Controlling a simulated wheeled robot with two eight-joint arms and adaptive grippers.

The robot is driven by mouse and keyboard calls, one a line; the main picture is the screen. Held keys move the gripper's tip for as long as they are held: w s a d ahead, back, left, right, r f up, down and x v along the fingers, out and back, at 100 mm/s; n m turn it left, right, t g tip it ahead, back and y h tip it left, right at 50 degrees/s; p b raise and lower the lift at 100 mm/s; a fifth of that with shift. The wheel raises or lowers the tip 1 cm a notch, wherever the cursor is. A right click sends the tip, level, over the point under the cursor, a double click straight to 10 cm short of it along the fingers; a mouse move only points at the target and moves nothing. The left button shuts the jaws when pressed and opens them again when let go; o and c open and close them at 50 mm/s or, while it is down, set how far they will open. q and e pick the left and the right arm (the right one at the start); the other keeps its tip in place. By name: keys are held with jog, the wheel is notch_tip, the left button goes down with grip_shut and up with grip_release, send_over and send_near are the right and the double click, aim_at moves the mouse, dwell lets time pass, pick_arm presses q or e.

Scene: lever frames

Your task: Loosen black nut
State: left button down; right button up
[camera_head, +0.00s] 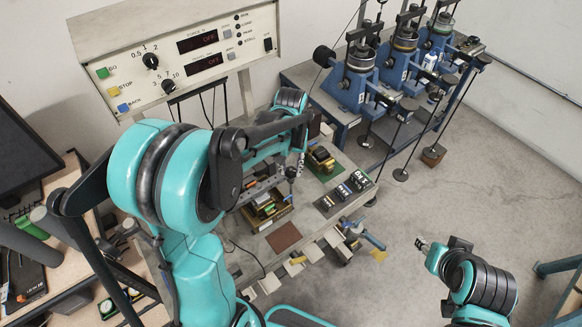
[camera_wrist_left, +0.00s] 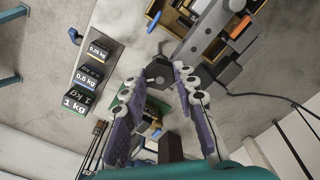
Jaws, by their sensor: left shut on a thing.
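The black nut (camera_wrist_left: 158,72) is a dark, faceted piece in the left wrist view, at the end of a grey metal bar. My left gripper (camera_wrist_left: 163,78) has one finger on each side of it and is shut on it. In the head view, my left gripper (camera_head: 298,163) reaches down over the bench from above, and a small dark knob (camera_head: 291,171) shows below it. The fingers and arm hide part of the fixture there. My right gripper (camera_head: 421,243) is at the lower right, away from the bench, too small to tell open from shut.
Labelled weights (camera_wrist_left: 88,78) lie on a dark plate beside the fixture. A yellowish tray (camera_head: 265,212) with small parts sits on the bench. A control panel (camera_head: 180,55) stands behind, and blue lever machines (camera_head: 357,80) stand at the back right. The floor at right is mostly clear.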

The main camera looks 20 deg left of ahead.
dwell(0.3)
pick_arm(q)
jog(key=c, duration=1.2)
grip_release()
jog(key=shift+r, duration=0.15)
notch_tip(320, 180, up, 12)
jog(key=shift+f, duration=0.1)
jog(key=s+d+f+m+t+b, duration=0.1)
jog(key=s+f+t+b, duration=0.1)
jog(key=s+f+b, duration=0.2)
jog(key=s+d+f+m+t+b, duration=0.1)
jog(key=s+d+f+t+b, duration=0.1)
jog(key=s+f+b, duration=0.3)
jog(key=s+d+f+m+t+b, duration=0.1)
jog(key=s+f+t+b, duration=0.2)
jog(key=f+b, duration=0.3)
jog(key=shift+s+d+f, duration=0.1)
jog(key=shift+s+f, duration=0.2)
jog(key=shift+f, duration=0.35)
jog(key=shift+s+d+f, duration=0.15)
jog(key=shift+s+f, duration=0.1)
jog(key=shift+f, duration=0.45)
jog(key=shift+s+d+f, duration=0.1)
jog(key=shift+s+f, duration=0.2)
jog(key=shift+f, duration=0.35)
